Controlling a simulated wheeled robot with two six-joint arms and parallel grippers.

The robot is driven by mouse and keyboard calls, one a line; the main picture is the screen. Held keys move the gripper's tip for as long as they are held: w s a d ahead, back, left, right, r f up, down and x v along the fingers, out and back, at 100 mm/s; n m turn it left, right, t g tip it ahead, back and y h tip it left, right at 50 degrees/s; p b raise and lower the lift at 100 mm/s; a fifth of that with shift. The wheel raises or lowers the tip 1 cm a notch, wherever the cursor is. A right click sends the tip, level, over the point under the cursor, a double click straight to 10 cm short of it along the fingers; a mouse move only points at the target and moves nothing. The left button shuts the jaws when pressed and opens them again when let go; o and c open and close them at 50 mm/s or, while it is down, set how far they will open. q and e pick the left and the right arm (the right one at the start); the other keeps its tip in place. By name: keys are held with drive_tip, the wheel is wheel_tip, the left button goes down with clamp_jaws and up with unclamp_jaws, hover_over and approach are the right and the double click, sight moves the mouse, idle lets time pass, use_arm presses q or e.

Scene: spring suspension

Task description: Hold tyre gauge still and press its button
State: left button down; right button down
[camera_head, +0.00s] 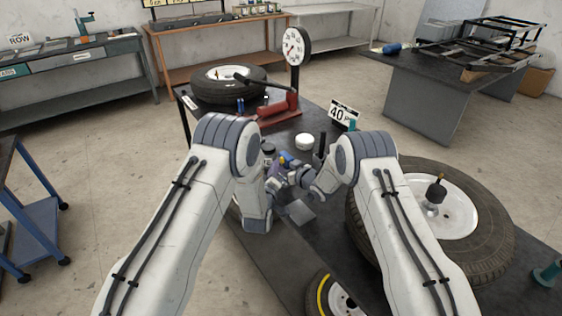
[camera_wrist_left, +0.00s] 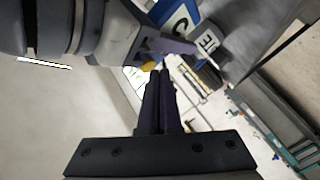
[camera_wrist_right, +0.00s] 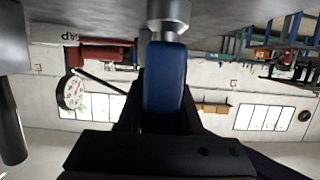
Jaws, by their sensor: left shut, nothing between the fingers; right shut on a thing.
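The tyre gauge has a blue body (camera_wrist_right: 165,80) that fills the space between the fingers of my right gripper (camera_wrist_right: 163,98). In the head view it is a small blue shape (camera_head: 284,169) with a yellow bit on top, partly hidden by the grippers. My right gripper also shows in the head view (camera_head: 293,177), shut on the gauge above the dark table. My left gripper (camera_wrist_left: 161,76) is shut and empty. In the left wrist view its fingertips are close to a small yellow part (camera_wrist_left: 150,66), likely the gauge's button; I cannot tell whether they touch.
A large tyre (camera_head: 480,255) with a white rim lies at the right of the table, and another tyre (camera_head: 228,95) at the back.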

use_arm(q)
drive_tip(key=shift+w+d, duration=0.3)
drive_tip(key=shift+d, duration=0.15)
idle(0.3)
idle(0.3)
drive_tip(key=shift+s+a, duration=0.6)
drive_tip(key=shift+a, duration=0.15)
drive_tip(key=shift+s+a, duration=0.75)
drive_tip(key=shift+a, duration=0.3)
drive_tip(key=shift+s+a, duration=0.7)
drive_tip(key=shift+a, duration=0.3)
use_arm(e)
drive_tip(key=shift+c, duration=2.4)
unclamp_jaws()
drive_tip(key=shift+d, duration=0.1)
